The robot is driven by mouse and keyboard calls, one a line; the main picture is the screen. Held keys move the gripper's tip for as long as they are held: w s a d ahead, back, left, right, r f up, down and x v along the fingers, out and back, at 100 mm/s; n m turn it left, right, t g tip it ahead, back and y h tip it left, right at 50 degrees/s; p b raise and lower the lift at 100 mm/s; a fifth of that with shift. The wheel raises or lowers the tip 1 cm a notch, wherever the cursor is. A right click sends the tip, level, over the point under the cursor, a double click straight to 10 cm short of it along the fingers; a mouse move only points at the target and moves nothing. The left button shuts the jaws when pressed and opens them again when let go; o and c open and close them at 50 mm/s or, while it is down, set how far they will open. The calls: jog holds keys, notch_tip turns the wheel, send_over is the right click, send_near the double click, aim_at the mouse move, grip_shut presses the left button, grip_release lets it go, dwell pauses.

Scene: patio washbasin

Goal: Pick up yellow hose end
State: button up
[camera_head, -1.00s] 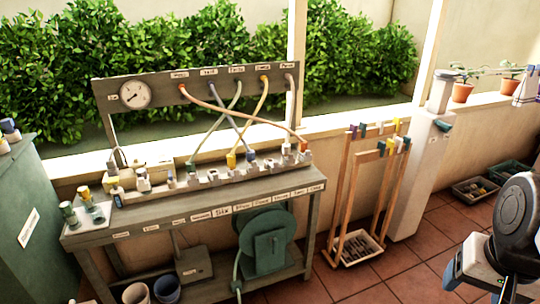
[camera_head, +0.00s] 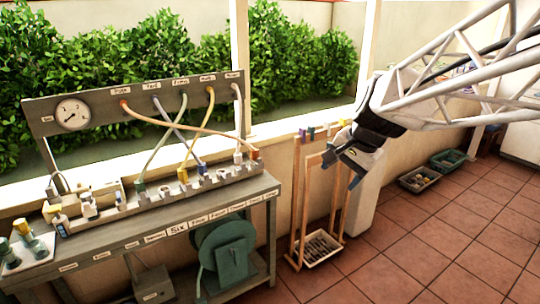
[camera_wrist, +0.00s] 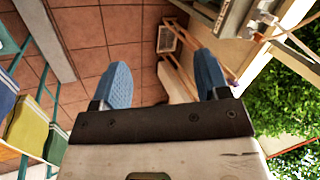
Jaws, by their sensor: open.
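The yellow hose (camera_head: 203,130) hangs from a port on the grey gauge panel. Its yellow end (camera_head: 183,175) sits upright in the row of fittings on the bench, between a green end and a blue end. My gripper (camera_head: 341,168) is open, with blue fingertips, to the right of the bench by the wooden rack, well apart from the hose end. In the wrist view my gripper (camera_wrist: 160,70) has nothing between its fingers, with tiled floor beyond. I cannot make out the yellow end there.
Crossing hoses, including an orange one (camera_head: 190,128), hang around the yellow one. A wooden rack (camera_head: 298,205) with coloured pegs stands right of the bench (camera_head: 235,205). A pressure gauge (camera_head: 73,114) is at the left. Coloured pieces (camera_wrist: 25,125) hang at the wrist view's left.

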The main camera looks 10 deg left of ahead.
jog(key=w+a+f+m+y, duration=0.1)
jog(key=w+a+m+y, duration=0.15)
jog(key=w+a, duration=0.95)
jog(key=m+g+y, duration=0.2)
jog(key=m+y, duration=0.1)
jog(key=m, duration=0.4)
send_near(182, 170)
jog(key=s+d+r, duration=0.1)
jog(key=d+r, duration=0.3)
jog(key=d, duration=0.3)
jog(key=s+d+r, duration=0.2)
jog(key=d+r, duration=0.1)
jog(key=d, duration=0.4)
jog(key=w+a+f+m, duration=0.1)
jog(key=a+f, duration=0.3)
jog(key=a, duration=0.3)
jog(key=w+a+f+m+y, duration=0.1)
jog(key=w+a+f+m, duration=0.1)
jog(key=a+f, duration=0.3)
jog(key=a, duration=0.3)
jog(key=shift+w+a+f, duration=0.25)
jog(key=shift+w, duration=0.1)
jog(key=shift+a+f, duration=0.1)
jog(key=shift+x, duration=1.15)
jog(key=shift+a, duration=0.1)
jog(key=shift+x, duration=2.5)
